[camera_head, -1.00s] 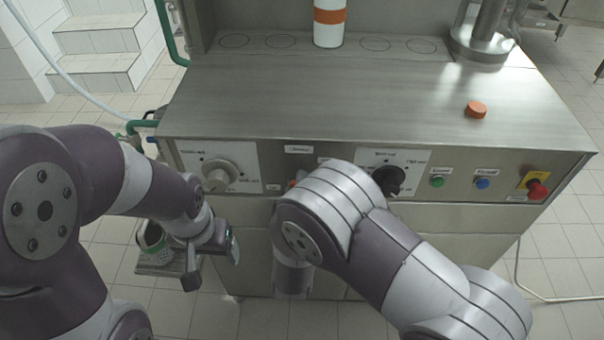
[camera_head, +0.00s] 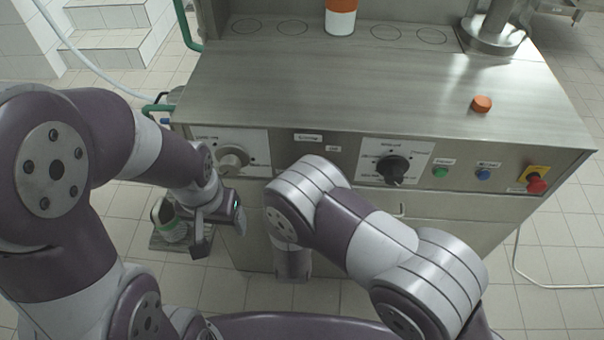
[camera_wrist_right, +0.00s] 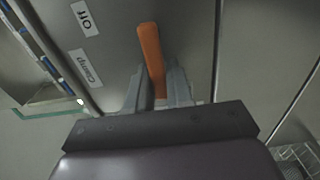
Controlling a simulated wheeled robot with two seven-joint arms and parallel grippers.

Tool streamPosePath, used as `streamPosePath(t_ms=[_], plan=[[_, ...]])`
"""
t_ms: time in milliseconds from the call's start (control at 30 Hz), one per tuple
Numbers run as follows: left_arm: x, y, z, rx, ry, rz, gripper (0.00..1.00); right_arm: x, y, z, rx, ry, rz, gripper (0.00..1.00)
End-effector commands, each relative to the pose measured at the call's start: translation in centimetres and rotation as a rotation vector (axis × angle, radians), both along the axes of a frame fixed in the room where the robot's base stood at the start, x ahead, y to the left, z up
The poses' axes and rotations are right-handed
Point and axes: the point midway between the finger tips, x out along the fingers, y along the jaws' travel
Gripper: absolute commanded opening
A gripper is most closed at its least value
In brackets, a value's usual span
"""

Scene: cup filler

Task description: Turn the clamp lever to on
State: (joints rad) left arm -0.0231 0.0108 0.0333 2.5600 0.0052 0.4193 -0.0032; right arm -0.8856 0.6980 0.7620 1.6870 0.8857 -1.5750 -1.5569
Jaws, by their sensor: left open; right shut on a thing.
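The clamp lever (camera_wrist_right: 151,60) is an orange bar on the machine front, seen in the right wrist view. Labels reading "Clamp" (camera_wrist_right: 85,68) and "Off" (camera_wrist_right: 85,18) are beside it. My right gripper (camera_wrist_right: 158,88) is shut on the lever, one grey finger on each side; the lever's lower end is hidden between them. In the head view my right arm hides the lever and that gripper. My left gripper (camera_head: 220,226) is open and empty, below the left dial.
The steel machine (camera_head: 380,85) carries a left dial (camera_head: 232,158), a black dial (camera_head: 393,169), green (camera_head: 440,172) and blue (camera_head: 484,174) buttons and a red stop button (camera_head: 537,185). An orange cap (camera_head: 482,104) and a white-orange cup (camera_head: 341,15) stand on top.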

Motion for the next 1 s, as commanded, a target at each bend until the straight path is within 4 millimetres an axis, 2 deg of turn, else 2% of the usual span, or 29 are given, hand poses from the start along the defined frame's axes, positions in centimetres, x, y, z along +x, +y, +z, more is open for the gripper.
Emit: streamPosePath(t_ms=[567, 600, 633, 1000], plan=[[0.00, 0.00, 0.11, 0.000, 0.000, 0.000, 0.75, -0.05, -0.02, -0.27, -0.029, 0.004, 0.001, 0.00], [0.01, 0.00, 0.11, 0.000, 0.000, 0.000, 0.75, -0.05, -0.02, -0.27, -0.029, 0.004, 0.001, 0.34], [0.01, 0.00, 0.11, 0.000, 0.000, 0.000, 0.75, -0.05, -0.02, -0.26, -0.028, 0.004, 0.001, 0.41], [0.01, 0.00, 0.19, 0.000, 0.000, 0.000, 0.75, 0.09, -0.10, -0.13, -0.026, 0.002, 0.000, 0.41]])
